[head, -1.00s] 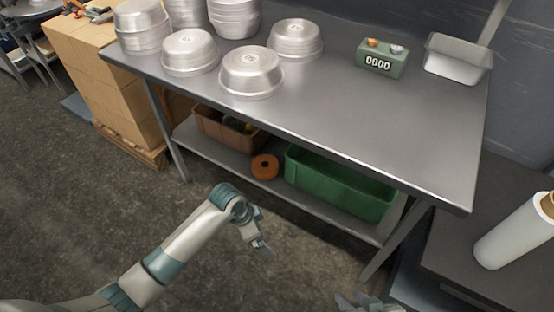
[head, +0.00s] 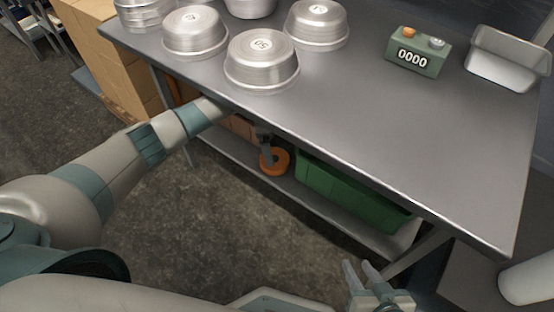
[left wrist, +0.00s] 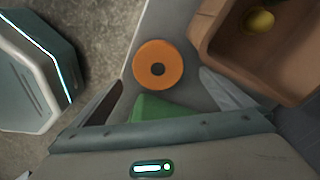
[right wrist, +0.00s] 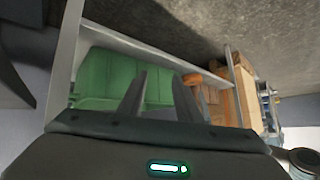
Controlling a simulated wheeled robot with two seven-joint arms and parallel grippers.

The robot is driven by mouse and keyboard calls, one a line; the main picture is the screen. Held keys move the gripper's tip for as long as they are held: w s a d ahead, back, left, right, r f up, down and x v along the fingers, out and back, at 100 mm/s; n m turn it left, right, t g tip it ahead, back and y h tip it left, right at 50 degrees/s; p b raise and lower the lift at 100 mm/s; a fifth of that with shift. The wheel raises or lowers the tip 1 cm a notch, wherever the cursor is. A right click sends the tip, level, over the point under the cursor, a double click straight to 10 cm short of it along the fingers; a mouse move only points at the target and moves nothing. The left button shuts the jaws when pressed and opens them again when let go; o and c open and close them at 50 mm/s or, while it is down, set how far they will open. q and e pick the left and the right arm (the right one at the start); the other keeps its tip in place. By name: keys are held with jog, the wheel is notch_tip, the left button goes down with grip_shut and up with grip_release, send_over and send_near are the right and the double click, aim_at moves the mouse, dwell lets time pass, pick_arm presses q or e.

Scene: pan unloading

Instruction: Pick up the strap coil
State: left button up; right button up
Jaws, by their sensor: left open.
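The strap coil is an orange ring (head: 279,166) lying on the lower shelf of the table, between the brown bin and the green bin. In the left wrist view the coil (left wrist: 158,50) lies flat, its dark centre hole showing, ahead of and between the fingers. My left gripper (head: 267,152) reaches under the tabletop to the coil. In its wrist view the gripper (left wrist: 160,84) is open, its fingers spread wide on either side, not closed on the coil. My right gripper (head: 359,266) is open and empty in front of the table.
The green bin (head: 345,195) stands right of the coil. The brown bin (left wrist: 213,38) is close beside it, with a yellow item inside. The tabletop (head: 380,130) overhangs the shelf and carries metal pans (head: 262,62) and a green counter box (head: 418,62).

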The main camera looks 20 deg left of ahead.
aim_at(274, 156)
pick_arm(q)
jog(key=shift+d+f, duration=0.1)
jog(key=shift+f, duration=0.2)
jog(key=shift+d+f+b, duration=0.1)
jog(key=shift+f+b, duration=0.2)
jog(key=shift+f, duration=0.55)
pick_arm(e)
jog(key=shift+w+a+r+t, duration=0.35)
jog(key=shift+w+r+t, duration=0.25)
jog(key=shift+r, duration=0.05)
pick_arm(q)
jog(key=shift+d+f, duration=0.1)
jog(key=shift+f, duration=0.45)
jog(key=f, duration=0.2)
jog(key=b, duration=0.1)
jog(key=shift+s+d+f, duration=0.15)
jog(key=shift+d+f, duration=0.1)
jog(key=shift+f, duration=0.8)
pick_arm(e)
jog(key=r+t, duration=0.1)
jog(key=w+a+r+t, duration=0.1)
jog(key=w+r+y, duration=0.1)
jog(key=r, duration=0.1)
jog(key=shift+w+a+t, duration=0.2)
jog(key=shift+a+t, duration=0.1)
jog(key=shift+t, duration=0.1)
